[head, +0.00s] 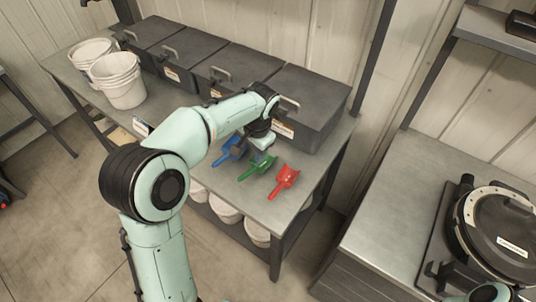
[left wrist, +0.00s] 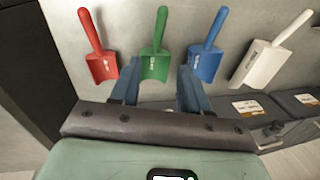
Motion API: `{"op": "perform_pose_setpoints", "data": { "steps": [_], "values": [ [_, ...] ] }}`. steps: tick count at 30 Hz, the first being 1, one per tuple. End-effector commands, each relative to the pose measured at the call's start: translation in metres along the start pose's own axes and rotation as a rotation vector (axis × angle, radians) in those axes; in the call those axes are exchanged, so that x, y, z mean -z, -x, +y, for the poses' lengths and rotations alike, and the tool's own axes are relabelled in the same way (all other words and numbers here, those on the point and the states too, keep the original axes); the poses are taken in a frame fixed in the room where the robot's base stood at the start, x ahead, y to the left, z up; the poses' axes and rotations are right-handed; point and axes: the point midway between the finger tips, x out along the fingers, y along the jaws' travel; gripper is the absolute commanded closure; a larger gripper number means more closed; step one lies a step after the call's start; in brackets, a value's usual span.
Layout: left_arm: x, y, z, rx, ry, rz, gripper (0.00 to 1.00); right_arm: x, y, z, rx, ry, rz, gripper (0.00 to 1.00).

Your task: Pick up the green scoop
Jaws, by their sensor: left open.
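The green scoop (head: 258,165) lies on the metal table in front of the dark bins, between the blue scoop (head: 230,149) and the red scoop (head: 285,181). My left gripper (head: 262,146) is above the table close to the green scoop and partly covers it in the head view. In the left wrist view, my left gripper's fingers (left wrist: 157,88) are apart and empty. The green scoop's pan (left wrist: 155,67) shows just beyond and between the fingertips, with its handle pointing away. I cannot tell the height gap. My right gripper is not clearly seen.
The red scoop (left wrist: 101,65) and blue scoop (left wrist: 205,62) lie close on either side, with a white scoop (left wrist: 262,62) farther right. Dark lidded bins (head: 310,95) line the table's back. White buckets (head: 120,85) stand at its left. A second bench (head: 400,190) is at right.

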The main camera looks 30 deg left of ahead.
Motion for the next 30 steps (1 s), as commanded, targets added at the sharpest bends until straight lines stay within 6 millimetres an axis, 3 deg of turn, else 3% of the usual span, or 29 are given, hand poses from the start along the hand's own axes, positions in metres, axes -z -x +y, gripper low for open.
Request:
{"op": "perform_pose_setpoints", "data": {
  "steps": [10, 19, 25, 30],
  "values": [
    [-0.002, -0.064, 0.001, -0.001, 0.0, -0.008, 0.54, -0.006, -0.009, 0.005, -0.003, -0.003, -0.009, 0.57],
    [-0.002, -0.088, 0.002, -0.001, 0.0, -0.005, 0.54, -0.006, -0.009, 0.005, -0.003, -0.003, -0.009, 0.57],
    [-0.005, -0.119, 0.004, -0.001, 0.001, -0.006, 0.54, -0.006, -0.009, 0.005, -0.003, -0.003, -0.008, 0.57],
    [-0.004, -0.132, 0.004, -0.001, 0.001, -0.003, 0.54, -0.006, -0.01, 0.005, -0.003, -0.003, -0.009, 0.57]
  ]
}}
